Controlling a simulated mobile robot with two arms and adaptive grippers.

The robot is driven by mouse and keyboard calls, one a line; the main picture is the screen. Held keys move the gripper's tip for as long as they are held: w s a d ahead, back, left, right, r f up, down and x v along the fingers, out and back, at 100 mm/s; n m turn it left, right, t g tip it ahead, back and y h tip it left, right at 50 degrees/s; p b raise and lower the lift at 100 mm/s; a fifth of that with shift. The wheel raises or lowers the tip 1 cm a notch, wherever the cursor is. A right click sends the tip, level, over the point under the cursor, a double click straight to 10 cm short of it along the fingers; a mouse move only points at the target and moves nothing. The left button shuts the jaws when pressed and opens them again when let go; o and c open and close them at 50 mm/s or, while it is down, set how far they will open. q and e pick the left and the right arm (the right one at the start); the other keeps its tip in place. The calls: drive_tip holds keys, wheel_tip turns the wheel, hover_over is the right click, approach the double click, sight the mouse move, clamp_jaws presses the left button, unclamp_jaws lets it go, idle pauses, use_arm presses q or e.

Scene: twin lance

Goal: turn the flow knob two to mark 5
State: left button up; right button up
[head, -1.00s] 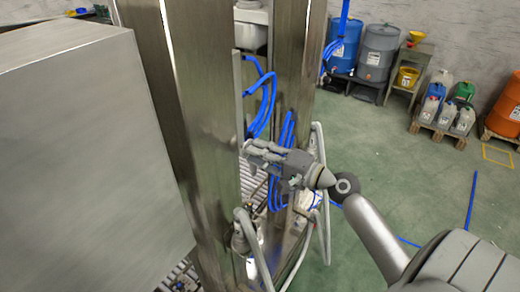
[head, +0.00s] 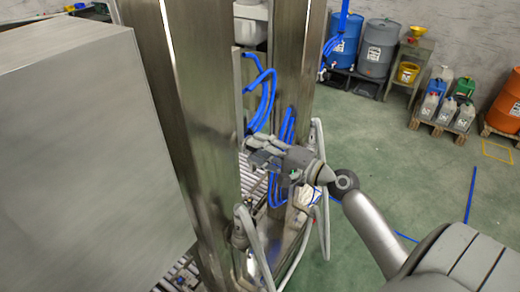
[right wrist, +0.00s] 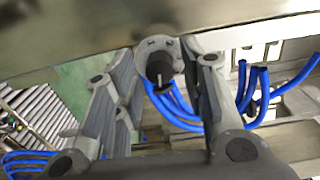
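A dark round knob (right wrist: 160,68) with a pale pointer line sits on a grey round flange in the right wrist view. No number marks are readable, and I cannot tell which flow knob it is. My right gripper (right wrist: 165,80) is open, with one finger on each side of the knob. I cannot tell whether the fingers touch it. In the head view my right gripper (head: 258,152) points left toward the steel post (head: 190,120); the knob is hidden there. My left gripper is not in view.
Blue hoses (head: 262,95) hang close behind the right gripper and also show in the right wrist view (right wrist: 255,95). Grey tube rails (head: 322,200) stand near the right wrist. A large steel box (head: 95,160) fills the left. Green floor (head: 400,170) is open at right.

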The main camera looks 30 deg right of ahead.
drive_tip(key=shift+s, duration=0.1)
drive_tip(key=v, duration=1.2)
idle(0.4)
